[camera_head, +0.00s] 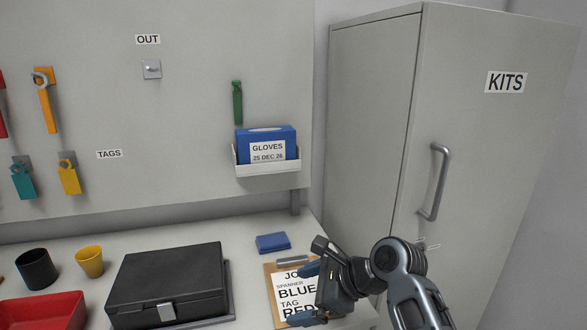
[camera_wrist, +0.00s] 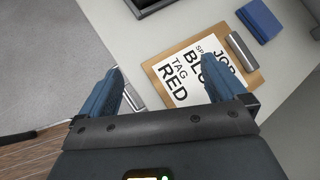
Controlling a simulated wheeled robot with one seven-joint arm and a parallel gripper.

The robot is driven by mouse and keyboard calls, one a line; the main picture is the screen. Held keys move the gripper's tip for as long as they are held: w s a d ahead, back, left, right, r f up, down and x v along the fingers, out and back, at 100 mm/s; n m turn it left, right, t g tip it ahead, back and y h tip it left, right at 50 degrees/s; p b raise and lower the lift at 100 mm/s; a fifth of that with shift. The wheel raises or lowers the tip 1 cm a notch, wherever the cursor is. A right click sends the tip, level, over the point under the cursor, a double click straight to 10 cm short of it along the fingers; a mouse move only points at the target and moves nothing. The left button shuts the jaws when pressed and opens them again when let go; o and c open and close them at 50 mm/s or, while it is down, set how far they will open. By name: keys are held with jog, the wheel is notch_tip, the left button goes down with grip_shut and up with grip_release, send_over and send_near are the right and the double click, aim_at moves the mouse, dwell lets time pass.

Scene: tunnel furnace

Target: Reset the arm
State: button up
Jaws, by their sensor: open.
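My gripper (camera_head: 310,292) is above the clipboard near the right end of the bench in the head view. In the wrist view my gripper (camera_wrist: 160,88) has two blue fingers spread wide apart with nothing between them. Below it, the clipboard (camera_wrist: 153,64) holds a white sheet (camera_wrist: 192,72) with the words JOB, SPANNER, BLUE, TAG and RED; some lettering is covered by a finger. My arm reaches in from the lower right of the head view, in front of the cabinet.
A closed grey KITS cabinet (camera_head: 375,120) with a handle (camera_head: 435,182) stands at right. The bench (camera_head: 255,215) bears a black case (camera_head: 165,275), red tray (camera_head: 40,312), black cup (camera_head: 37,268), yellow cup (camera_head: 90,261) and blue block (camera_head: 273,242). The pegboard holds a glove box (camera_head: 265,140).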

jog(key=s+d+f+n+t+h, duration=0.1)
jog(key=s+d+f+n+t, duration=0.1)
jog(key=s+f, duration=0.55)
jog(key=s+d+f+n+t+h, duration=0.25)
jog(key=s+d, duration=0.25)
jog(key=s, duration=0.4)
jog(key=s+d+f+n+t+h, duration=0.2)
jog(key=s+d+f, duration=0.2)
jog(key=s, duration=0.5)
jog(key=s+d+r+n+t+h, duration=0.1)
jog(key=s+d+r+n, duration=0.3)
jog(key=s+r, duration=0.5)
jog(key=s+d+r+n+t+h, duration=0.2)
jog(key=s+r+n, duration=0.6)
jog(key=s, duration=0.5)
jog(key=shift+d+r+n+t, duration=0.35)
jog(key=shift+d+r+t, duration=0.3)
jog(key=shift+d, duration=0.4)
